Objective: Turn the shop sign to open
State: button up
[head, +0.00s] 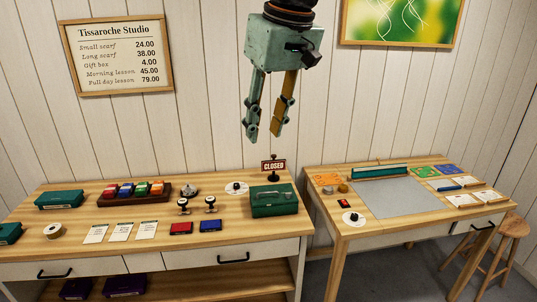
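The shop sign (273,165) stands at the back right corner of the left table, on a short dark stand. The face turned to me reads CLOSED in light letters on a dark plate. My gripper (263,134) hangs above the sign and slightly to its left in the head view, fingers pointing down. Its two fingers are apart with nothing between them. It does not touch the sign. The lower part of the stand is close behind the green box and partly hidden.
The green cash box (274,201) sits just in front of the sign. A white disc with a dark knob (237,188) lies left of it. The right table (314,205) holds a grey mat (400,198) and cards. A price board (117,53) hangs on the wall.

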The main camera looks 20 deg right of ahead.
jog(key=w+d+n+p, duration=0.1)
jog(key=w+d, duration=0.2)
jog(key=w, duration=0.5)
jog(key=w+d+p, duration=0.1)
jog(key=w+d, duration=0.1)
jog(key=w, duration=0.5)
jog(key=n+y+p, duration=0.2)
jog(key=n+p, duration=0.1)
jog(key=p, duration=0.2)
send_over(275, 156)
jog(key=s+d, duration=0.3)
jog(key=s, duration=0.1)
notch_tip(275, 156, down, 25)
jog(key=shift+s+r, duration=0.1)
jog(key=shift+r, duration=0.1)
jog(key=shift+a+f, duration=0.1)
jog(key=shift+f, duration=0.1)
jog(key=shift+p+x, duration=0.5)
jog(key=shift+x, duration=6.2)
